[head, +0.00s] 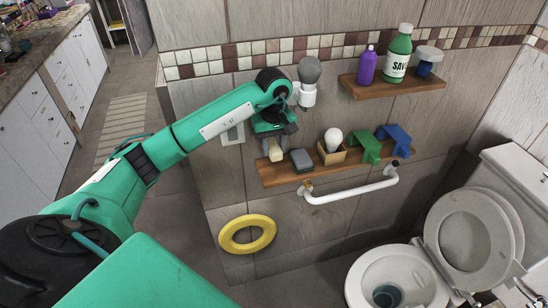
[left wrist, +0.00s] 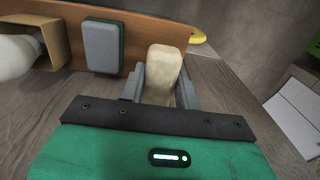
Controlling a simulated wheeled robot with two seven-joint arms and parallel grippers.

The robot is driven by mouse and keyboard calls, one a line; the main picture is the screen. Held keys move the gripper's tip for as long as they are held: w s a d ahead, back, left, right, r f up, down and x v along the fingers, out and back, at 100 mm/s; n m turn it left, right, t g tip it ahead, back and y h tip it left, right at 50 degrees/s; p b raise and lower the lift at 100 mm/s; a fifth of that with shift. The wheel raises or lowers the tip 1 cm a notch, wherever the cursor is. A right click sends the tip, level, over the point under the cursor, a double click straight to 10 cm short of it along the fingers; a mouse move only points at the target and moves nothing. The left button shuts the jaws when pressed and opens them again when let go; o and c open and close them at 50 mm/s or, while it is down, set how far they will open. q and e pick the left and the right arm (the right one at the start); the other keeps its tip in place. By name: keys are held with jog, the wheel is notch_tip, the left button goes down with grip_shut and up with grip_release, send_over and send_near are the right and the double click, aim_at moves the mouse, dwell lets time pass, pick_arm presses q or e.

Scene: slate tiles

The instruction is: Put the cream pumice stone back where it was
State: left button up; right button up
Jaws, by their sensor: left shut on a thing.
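The cream pumice stone (head: 275,151) is at the left end of the lower wooden shelf (head: 322,173). My left gripper (head: 270,142) is shut on it from above. In the left wrist view the stone (left wrist: 165,68) stands between the two grey fingers of the gripper (left wrist: 163,88), with its far end at the shelf board (left wrist: 135,40). I cannot tell whether the stone touches the shelf. My right gripper is not in view.
A grey-and-green sponge (head: 302,160) lies just right of the stone. A box with a white bulb (head: 334,138), a green object (head: 366,148) and a blue object (head: 396,139) follow. A white rail (head: 350,191) runs below; a yellow ring (head: 247,246) hangs lower left.

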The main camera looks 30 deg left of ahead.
aim_at(274, 171)
pick_arm(q)
jog(key=f, duration=0.2)
jog(key=shift+s+d+f+p, duration=0.15)
jog(key=shift+d+f+p, duration=0.05)
jog(key=shift+f+p, duration=0.2)
notch_tip(274, 171, down, 3)
jog(key=shift+r+p, duration=0.2)
jog(key=shift+p, duration=0.7)
jog(key=shift+f+p, duration=0.25)
jog(key=shift+p, duration=0.1)
jog(key=shift+a+f, duration=0.2)
jog(key=shift+f, duration=0.15)
jog(key=shift+f, duration=0.1)
jog(key=shift+f, duration=0.15)
jog(key=o, duration=0.9)
jog(key=shift+o, duration=0.2)
